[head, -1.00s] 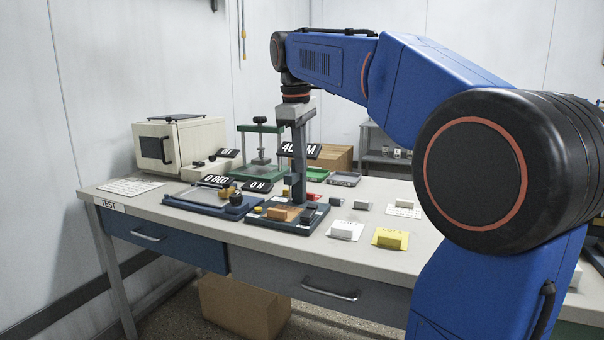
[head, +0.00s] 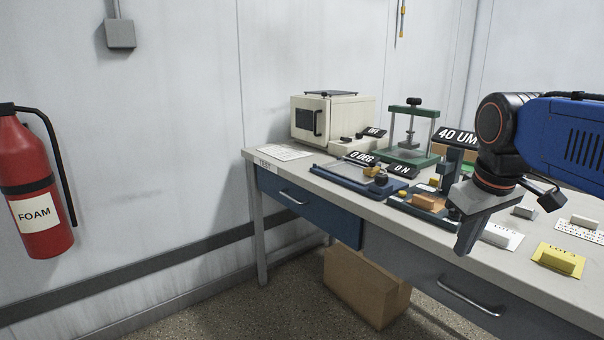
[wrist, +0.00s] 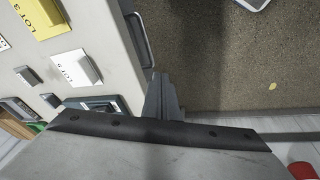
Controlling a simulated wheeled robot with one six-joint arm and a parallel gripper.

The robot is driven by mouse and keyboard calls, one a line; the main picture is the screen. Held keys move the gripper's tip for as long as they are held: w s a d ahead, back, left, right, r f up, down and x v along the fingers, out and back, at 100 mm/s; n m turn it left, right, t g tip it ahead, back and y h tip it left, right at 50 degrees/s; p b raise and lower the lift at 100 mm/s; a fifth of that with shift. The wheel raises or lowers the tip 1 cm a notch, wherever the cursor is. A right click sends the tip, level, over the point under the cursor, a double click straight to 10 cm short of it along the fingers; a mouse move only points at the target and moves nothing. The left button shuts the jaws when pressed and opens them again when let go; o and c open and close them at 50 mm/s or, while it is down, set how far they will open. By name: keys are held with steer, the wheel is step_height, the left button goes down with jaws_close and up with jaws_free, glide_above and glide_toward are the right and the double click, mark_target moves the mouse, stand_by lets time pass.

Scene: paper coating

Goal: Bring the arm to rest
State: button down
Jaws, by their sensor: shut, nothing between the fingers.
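My gripper (head: 468,236) is at the right of the head view, pointing down with its fingers together and nothing held. It hangs beside the bench's front edge, in front of the grey drawer. My blue arm with a black wrist joint comes in from the right. In the wrist view the shut fingers (wrist: 165,98) show between the bench edge and the floor.
The bench (head: 385,217) carries a cream oven (head: 345,118), a green-based press (head: 408,153), a blue coater (head: 350,178) and a yellow card (head: 548,252). A cardboard box (head: 365,288) sits below. A fire extinguisher (head: 30,180) is at left. Floor between is clear.

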steer(key=s+a+f+m, duration=0.1)
steer(key=s+f, duration=0.4)
steer(key=f, duration=0.3)
steer(key=s+a+f+m+t, duration=0.1)
steer(key=s+f+m, duration=0.1)
steer(key=s+f, duration=0.4)
step_height(320, 180, down, 2)
steer(key=shift+a+t+y, duration=0.2)
steer(key=shift+t+y, duration=0.1)
